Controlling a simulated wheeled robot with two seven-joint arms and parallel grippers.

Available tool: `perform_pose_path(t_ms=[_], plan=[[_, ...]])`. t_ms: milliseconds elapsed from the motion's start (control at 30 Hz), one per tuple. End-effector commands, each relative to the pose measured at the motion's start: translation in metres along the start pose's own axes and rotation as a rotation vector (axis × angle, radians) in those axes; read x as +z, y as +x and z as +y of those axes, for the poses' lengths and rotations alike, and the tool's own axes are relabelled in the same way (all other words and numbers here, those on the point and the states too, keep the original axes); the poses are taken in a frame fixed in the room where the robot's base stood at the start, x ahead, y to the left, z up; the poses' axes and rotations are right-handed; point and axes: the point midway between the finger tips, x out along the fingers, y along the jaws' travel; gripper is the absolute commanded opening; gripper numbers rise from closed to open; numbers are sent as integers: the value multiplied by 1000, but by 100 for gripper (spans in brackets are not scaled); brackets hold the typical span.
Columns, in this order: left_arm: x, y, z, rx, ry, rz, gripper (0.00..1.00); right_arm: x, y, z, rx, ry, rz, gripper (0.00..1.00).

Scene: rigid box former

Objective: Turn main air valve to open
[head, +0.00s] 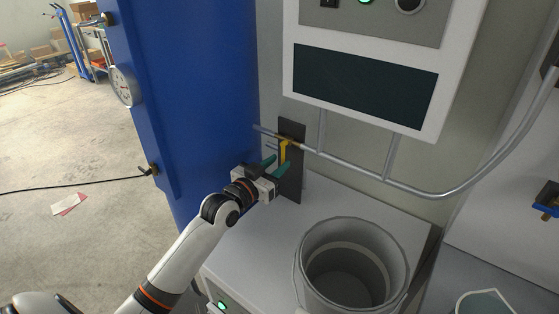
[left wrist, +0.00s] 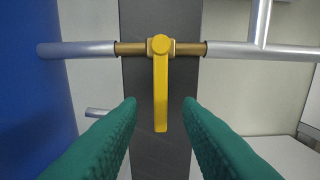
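The main air valve has a yellow handle (left wrist: 161,95) that hangs straight down, crosswise to the horizontal pipe. Its brass body (left wrist: 190,48) sits on a dark plate (left wrist: 137,95), and the yellow handle also shows in the head view (head: 283,153). My left gripper (head: 277,166) is in front of the valve. In the left wrist view its green fingers (left wrist: 160,112) are spread wide, one on each side of the handle's lower end, with gaps to both. Whether the fingertips reach the handle's depth I cannot tell. My right gripper is not in view.
A grey pipe (head: 350,170) runs along the wall from the valve to the right. A blue cabinet (head: 190,90) stands close on the left. A grey bucket (head: 312,262) stands on the white bench (head: 262,236). A control panel (head: 462,45) hangs above.

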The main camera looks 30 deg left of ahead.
Motion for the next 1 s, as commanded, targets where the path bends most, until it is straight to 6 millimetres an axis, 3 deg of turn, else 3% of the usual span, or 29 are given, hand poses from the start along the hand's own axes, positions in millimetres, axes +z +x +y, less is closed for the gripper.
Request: perform_pose_path(t_ms=[167, 467, 667, 1000], plan=[[0, 14, -1, -1, 0, 0, 32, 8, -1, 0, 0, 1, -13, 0], [0, 16, -1, -1, 0, 1, 32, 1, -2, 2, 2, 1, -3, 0], [0, 16, 0, -1, 0, 1, 1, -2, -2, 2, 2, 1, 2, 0], [0, 16, -1, -1, -5, 1, 0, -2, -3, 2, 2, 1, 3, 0]])
